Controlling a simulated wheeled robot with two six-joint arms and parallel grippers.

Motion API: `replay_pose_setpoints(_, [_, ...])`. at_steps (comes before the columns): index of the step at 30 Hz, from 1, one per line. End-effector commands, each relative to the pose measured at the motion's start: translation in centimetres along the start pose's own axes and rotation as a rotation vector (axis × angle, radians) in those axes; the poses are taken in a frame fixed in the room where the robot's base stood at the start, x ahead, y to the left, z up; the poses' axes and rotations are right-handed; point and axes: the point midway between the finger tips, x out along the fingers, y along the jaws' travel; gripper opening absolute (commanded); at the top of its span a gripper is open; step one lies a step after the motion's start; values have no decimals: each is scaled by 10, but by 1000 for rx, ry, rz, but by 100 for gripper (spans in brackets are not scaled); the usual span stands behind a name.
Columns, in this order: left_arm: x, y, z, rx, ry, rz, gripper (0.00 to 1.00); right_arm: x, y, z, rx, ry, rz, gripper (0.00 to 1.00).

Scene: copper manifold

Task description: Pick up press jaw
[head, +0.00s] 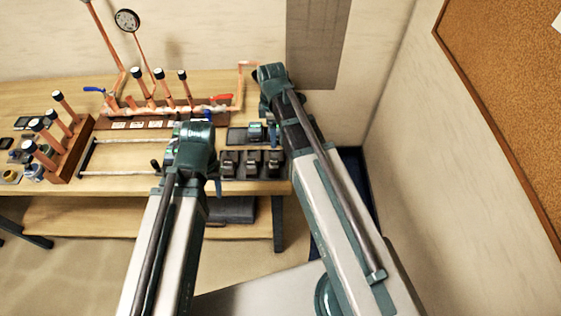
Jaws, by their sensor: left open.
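Several dark blocks that look like press jaws (251,163) stand in a row on a dark holder near the front right of the workbench. Another dark piece with a green top (256,132) sits on a dark pad just behind them. My left gripper (192,150) is over the bench, left of the row of jaws; it is open, and its own wrist hides much of it. It appears apart from the jaws. My right arm (272,88) reaches up past the right end of the bench; its gripper cannot be made out.
A copper manifold (165,108) with upright capped pipes, a blue and a red valve handle, and a gauge (127,20) stands at the back. A wooden rack (73,151) holds copper pipes at the left. A rail frame (115,141) lies between. The wall corner is close on the right.

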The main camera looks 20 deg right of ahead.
Motion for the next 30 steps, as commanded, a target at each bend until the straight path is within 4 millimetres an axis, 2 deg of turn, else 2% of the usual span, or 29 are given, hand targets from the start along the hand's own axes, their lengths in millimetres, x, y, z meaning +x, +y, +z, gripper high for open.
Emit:
replay_pose_setpoints(8, [18, 2, -1, 3, 0, -1, 50, 18, -1, 0, 2, 0, 0, 75])
replay_pose_setpoints(22, [82, 7, -5, 14, 0, -3, 50, 82, -2, 0, 2, 0, 0, 75])
replay_pose_setpoints(30, [86, 8, -5, 15, 0, -3, 50, 87, -2, 0, 2, 0, 0, 75])
